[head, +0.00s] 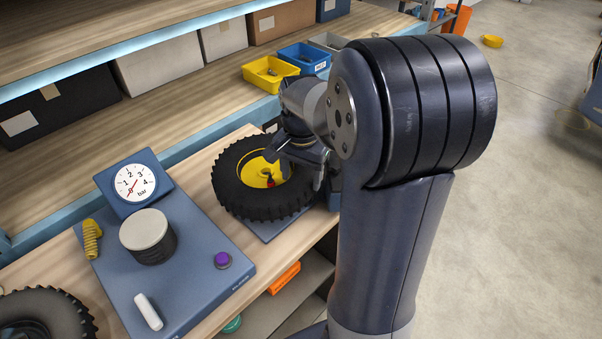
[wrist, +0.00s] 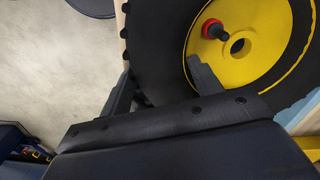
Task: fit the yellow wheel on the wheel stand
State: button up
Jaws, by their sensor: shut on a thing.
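The yellow wheel (head: 249,172) has a black knobbly tyre and lies about flat at the bench's front edge. In the wrist view its yellow rim (wrist: 265,35) shows a dark centre hole. A black pin with a red collar (wrist: 214,29) stands beside that hole. My gripper (head: 298,165) is shut on the tyre wall, one finger inside the rim and one outside the tread, as the wrist view (wrist: 162,88) shows. A blue plate (head: 268,232), seemingly the wheel stand's base, shows under the wheel. The wheel hides the rest, and I cannot tell whether the wheel rests on it.
A blue panel with a pressure gauge (head: 134,184), a round grey-topped post (head: 146,230) and a purple button (head: 222,260) is left of the wheel. Another tyre (head: 45,308) is at lower left. Yellow (head: 258,82) and blue (head: 303,60) bins stand behind.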

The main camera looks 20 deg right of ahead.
jog(key=shift+f+b, duration=1.8)
jog(key=shift+f, duration=0.85)
dwell(0.9)
jog(key=o, duration=1.8)
jog(key=shift+r, duration=0.1)
jog(key=shift+r+p, duration=1.35)
jog(key=shift+r, duration=0.05)
jog(key=shift+r+p, duration=2.55)
jog(key=shift+r, duration=0.95)
jog(key=shift+f, duration=0.1)
